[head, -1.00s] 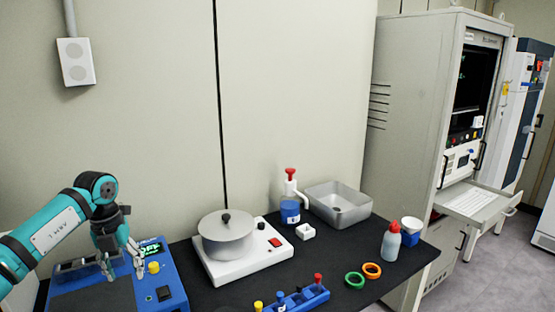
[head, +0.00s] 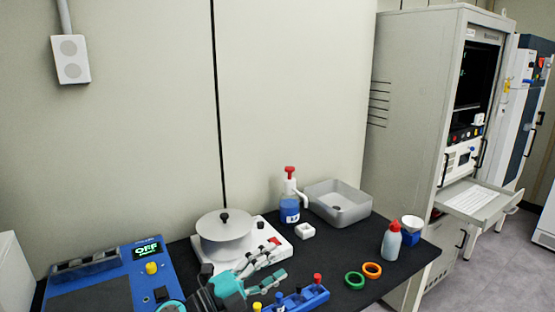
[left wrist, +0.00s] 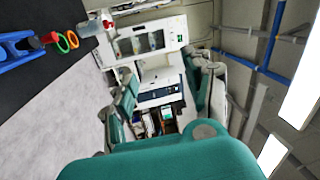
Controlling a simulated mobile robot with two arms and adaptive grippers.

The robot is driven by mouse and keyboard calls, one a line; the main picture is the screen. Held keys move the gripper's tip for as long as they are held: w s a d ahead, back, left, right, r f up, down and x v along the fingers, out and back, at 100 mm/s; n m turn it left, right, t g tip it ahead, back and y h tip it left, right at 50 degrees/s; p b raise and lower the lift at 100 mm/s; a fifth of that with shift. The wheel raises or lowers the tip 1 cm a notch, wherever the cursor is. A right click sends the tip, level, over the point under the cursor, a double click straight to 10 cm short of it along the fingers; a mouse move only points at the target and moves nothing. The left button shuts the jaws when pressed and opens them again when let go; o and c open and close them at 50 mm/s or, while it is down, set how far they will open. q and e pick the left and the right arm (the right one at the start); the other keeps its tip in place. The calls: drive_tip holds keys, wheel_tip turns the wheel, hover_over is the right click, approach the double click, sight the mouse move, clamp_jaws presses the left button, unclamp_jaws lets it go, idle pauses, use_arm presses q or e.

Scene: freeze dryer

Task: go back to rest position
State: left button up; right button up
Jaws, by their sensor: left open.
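My left gripper (head: 272,262) is at the front of the black table (head: 350,256) in the head view. It is open and empty, with its fingers pointing right, in front of the white-based device with the round grey pot (head: 226,242). Its fingers also show in the left wrist view (left wrist: 160,68), apart with nothing between them. I cannot tell its exact height over the table. My right gripper is not in view.
A blue device (head: 150,280) with a display reading OFF stands at left. A blue rack (head: 305,298) with small capped vials is close right of my gripper. Green (head: 355,280) and orange rings (head: 372,270), a red-capped bottle (head: 391,243) and a metal basin (head: 338,204) are farther right.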

use_arm(q)
drive_tip(key=s+a+f+n+t+y, duration=0.2)
drive_tip(key=s+a+f+n+y, duration=0.2)
drive_tip(key=a+f+n+y, duration=0.6)
drive_tip(key=s+a+f+n+t+y, duration=0.1)
drive_tip(key=s+a+f+n+y, duration=0.55)
drive_tip(key=n, duration=0.65)
drive_tip(key=s+a+f+n+g, duration=0.2)
drive_tip(key=s+f+g, duration=0.25)
drive_tip(key=s, duration=0.65)
drive_tip(key=s+a+f+n+g, duration=0.1)
drive_tip(key=s+f+g, duration=0.4)
drive_tip(key=s, duration=0.5)
wheel_tip(320, 180, down, 24)
drive_tip(key=s+g, duration=0.2)
drive_tip(key=s+a+f+g, duration=0.1)
drive_tip(key=s+a+f, duration=0.2)
drive_tip(key=s+f, duration=1.3)
drive_tip(key=shift+s+f, duration=0.4)
drive_tip(key=shift+f, duration=0.5)
